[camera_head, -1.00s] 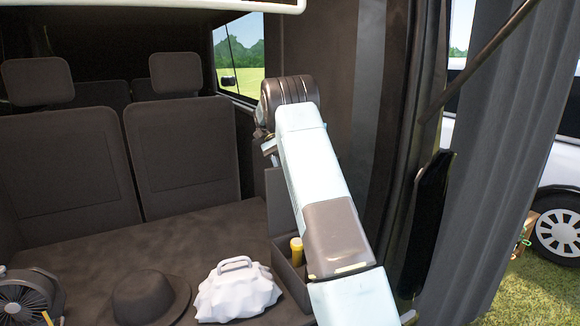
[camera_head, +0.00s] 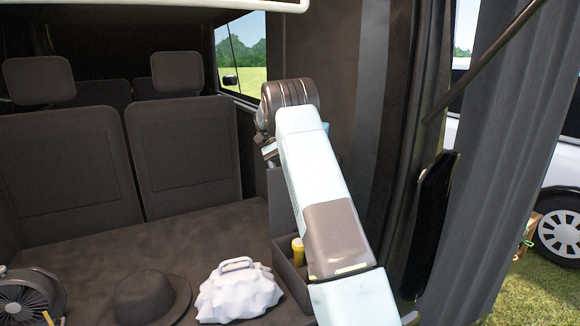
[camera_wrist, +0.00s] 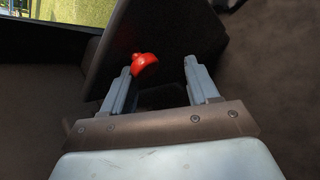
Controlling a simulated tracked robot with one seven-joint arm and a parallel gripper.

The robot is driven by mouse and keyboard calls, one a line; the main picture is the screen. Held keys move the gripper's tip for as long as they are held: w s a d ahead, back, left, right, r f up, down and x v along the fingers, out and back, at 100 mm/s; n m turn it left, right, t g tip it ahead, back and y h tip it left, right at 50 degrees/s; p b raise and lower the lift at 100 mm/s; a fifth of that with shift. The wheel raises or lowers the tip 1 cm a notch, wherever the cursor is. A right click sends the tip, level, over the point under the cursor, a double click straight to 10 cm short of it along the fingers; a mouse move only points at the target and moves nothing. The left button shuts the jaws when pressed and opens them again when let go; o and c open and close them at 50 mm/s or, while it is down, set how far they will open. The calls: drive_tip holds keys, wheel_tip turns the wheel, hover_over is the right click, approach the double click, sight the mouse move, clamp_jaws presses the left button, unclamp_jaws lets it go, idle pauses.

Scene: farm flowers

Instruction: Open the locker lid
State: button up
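The locker (camera_head: 291,275) is a dark open-topped box at the right side of the vehicle's cargo floor, partly hidden behind my arm. Its lid (camera_head: 276,200) appears as a dark panel standing upright at the box's back. In the wrist view, a dark panel (camera_wrist: 175,35) that looks like the lid stands beyond my gripper (camera_wrist: 158,69). My gripper's two fingers are spread apart, with nothing clamped between them. A red rounded knob (camera_wrist: 145,64) is by the left fingertip; I cannot tell whether they touch. The head view mostly hides my gripper behind the arm.
A yellow-capped item (camera_head: 298,250) stands inside the locker. A white bag (camera_head: 238,291), a dark hat (camera_head: 151,298) and a fan (camera_head: 28,298) are on the cargo floor to the left. Seat backs (camera_head: 185,155) stand behind. The vehicle's side wall is close on the right.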

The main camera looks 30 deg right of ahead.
drive_tip(key=s+r, duration=0.1)
drive_tip(key=r, duration=0.1)
drive_tip(key=s+r, duration=0.1)
drive_tip(key=r, duration=0.1)
drive_tip(key=a+r, duration=0.1)
drive_tip(key=r, duration=0.1)
drive_tip(key=shift+s+r, duration=0.25)
drive_tip(key=shift+s, duration=0.15)
drive_tip(key=shift+s+a+r, duration=0.1)
drive_tip(key=shift+s+r, duration=0.85)
drive_tip(key=shift+r, duration=0.15)
drive_tip(key=s+a+r, duration=0.1)
drive_tip(key=s+r, duration=0.3)
drive_tip(key=s, duration=0.5)
drive_tip(key=shift+a, duration=0.3)
